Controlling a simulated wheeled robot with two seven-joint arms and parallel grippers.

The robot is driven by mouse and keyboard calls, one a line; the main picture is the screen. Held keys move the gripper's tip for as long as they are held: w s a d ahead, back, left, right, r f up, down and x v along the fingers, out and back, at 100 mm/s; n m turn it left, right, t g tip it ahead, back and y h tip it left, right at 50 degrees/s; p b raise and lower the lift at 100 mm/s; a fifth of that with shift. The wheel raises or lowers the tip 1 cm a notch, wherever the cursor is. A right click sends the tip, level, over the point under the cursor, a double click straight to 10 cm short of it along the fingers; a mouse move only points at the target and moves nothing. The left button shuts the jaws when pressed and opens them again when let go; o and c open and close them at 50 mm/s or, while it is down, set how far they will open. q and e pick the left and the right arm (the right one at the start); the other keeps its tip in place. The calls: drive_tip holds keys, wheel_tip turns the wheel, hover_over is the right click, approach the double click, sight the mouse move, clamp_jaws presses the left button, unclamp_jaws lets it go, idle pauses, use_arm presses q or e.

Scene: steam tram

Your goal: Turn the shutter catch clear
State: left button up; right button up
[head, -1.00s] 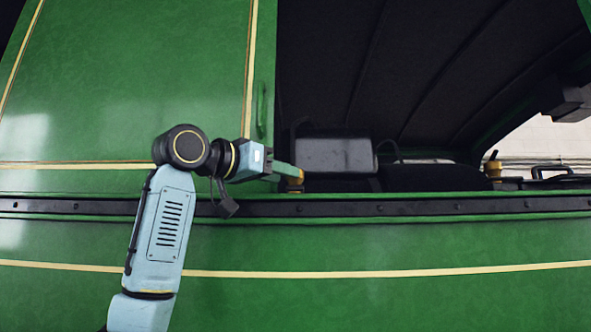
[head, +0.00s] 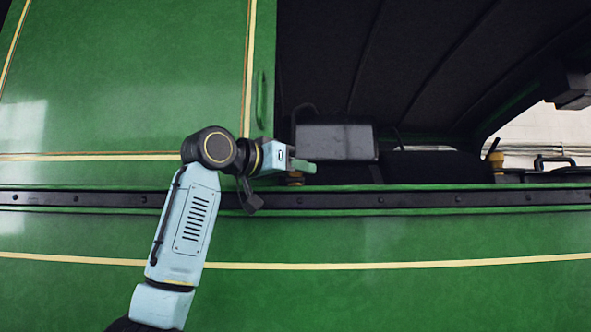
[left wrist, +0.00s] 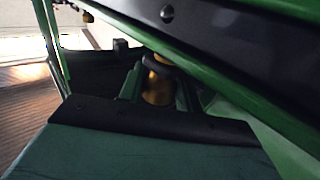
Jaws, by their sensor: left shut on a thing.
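The shutter catch has a green lever (head: 305,167) on a brass pivot (head: 295,180), which stands on the sill just right of the shutter's lower corner. My left gripper (head: 290,161) reaches in from the left and is shut on the lever, whose free tip sticks out to the right. In the left wrist view the brass pivot (left wrist: 157,86) shows upright ahead, with a dark piece across its upper part. The large blunt shape at the bottom of that view hides the grip itself. The green shutter panel (head: 130,80) with its upright handle (head: 261,100) fills the left.
A dark sill rail (head: 420,199) with bolts runs across under the opening. Inside stands a dark grey box (head: 337,142), close behind the catch. A second brass fitting (head: 496,160) is farther right.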

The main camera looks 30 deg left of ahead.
use_arm(q)
drive_tip(key=shift+m+g+h, duration=0.8)
drive_tip(key=shift+m+h, duration=0.7)
drive_tip(key=shift+h, duration=0.7)
drive_tip(key=o, duration=0.7)
drive_tip(key=shift+c, duration=0.2)
drive_tip(key=shift+y, duration=0.3)
